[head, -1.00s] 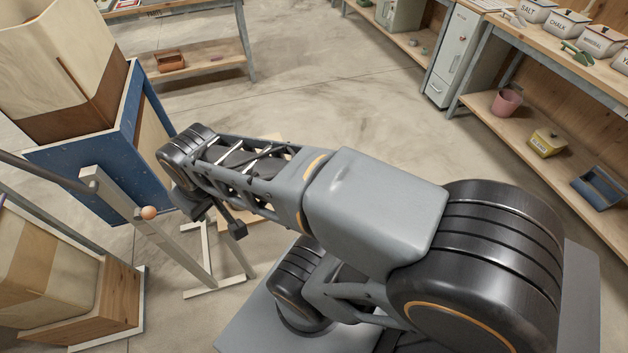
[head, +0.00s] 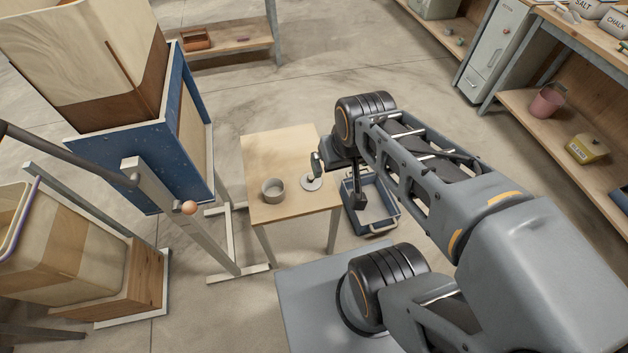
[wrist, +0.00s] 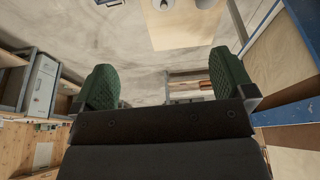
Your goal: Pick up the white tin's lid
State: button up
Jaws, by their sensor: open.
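A round, pale lid-like disc (head: 311,182) lies flat on the small wooden table (head: 262,150). An open, empty-looking grey-white tin (head: 273,190) stands to its left. My gripper (head: 318,162) hangs above the table's right edge, close to the disc in the head view; the arm's end partly hides it. In the wrist view my gripper (wrist: 166,78) has its two green pads wide apart with nothing between them. The table top (wrist: 185,28) shows at the top of that view, with the tin (wrist: 205,3) cut off by the frame edge.
A blue crate (head: 372,228) with handles stands right of the table. A blue-sided wooden hopper (head: 130,165) and an upright post with an orange-brown knob (head: 189,207) stand left. Shelves with labelled tins are at the far right. Open floor lies behind the table.

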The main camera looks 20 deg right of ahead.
aim_at(308, 182)
jog(key=u, duration=3.15)
jog(key=k, duration=1.15)
jog(key=z, duration=0.7)
